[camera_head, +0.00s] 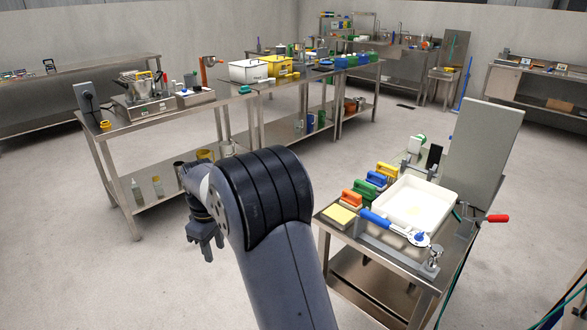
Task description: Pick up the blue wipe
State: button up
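I cannot make out a blue wipe for certain. A small blue block-like item (377,179) stands in a row with orange, green and yellow ones on the right-hand steel table, left of the white tray; it may be a brush or scrubber. A flat yellow wipe or pad (340,214) lies at that table's near left corner. My gripper (207,250) hangs left of my arm, fingers down, over open floor and well apart from the right-hand table. Its fingers look spread, with nothing seen between them.
The right-hand table holds a white tray (438,207), a blue-handled tool (385,222) and an upright grey panel (484,145). A long steel bench (170,118) with scales and tubs stands behind my gripper. Floor between the benches (300,130) is partly clear.

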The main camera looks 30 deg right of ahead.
aim_at(377, 180)
jog(key=i+j, duration=0.15)
jog(key=i, duration=0.65)
jog(key=i+j, duration=0.15)
jog(key=i, duration=0.7)
jog(key=i+z, duration=0.2)
jog(key=z, duration=0.25)
jog(key=i+z, duration=0.25)
jog(key=z, duration=0.2)
jog(key=i+j+z, duration=0.1)
jog(key=z, duration=0.3)
jog(key=i+j+z, duration=0.2)
jog(key=z, duration=0.25)
jog(key=i+z, duration=0.25)
jog(key=z, duration=0.25)
jog(key=i+j+z, duration=0.1)
jog(key=z, duration=0.4)
jog(key=i+j+z, duration=0.25)
jog(key=z, duration=0.25)
jog(key=i+j+z, duration=0.2)
jog(key=z, duration=0.3)
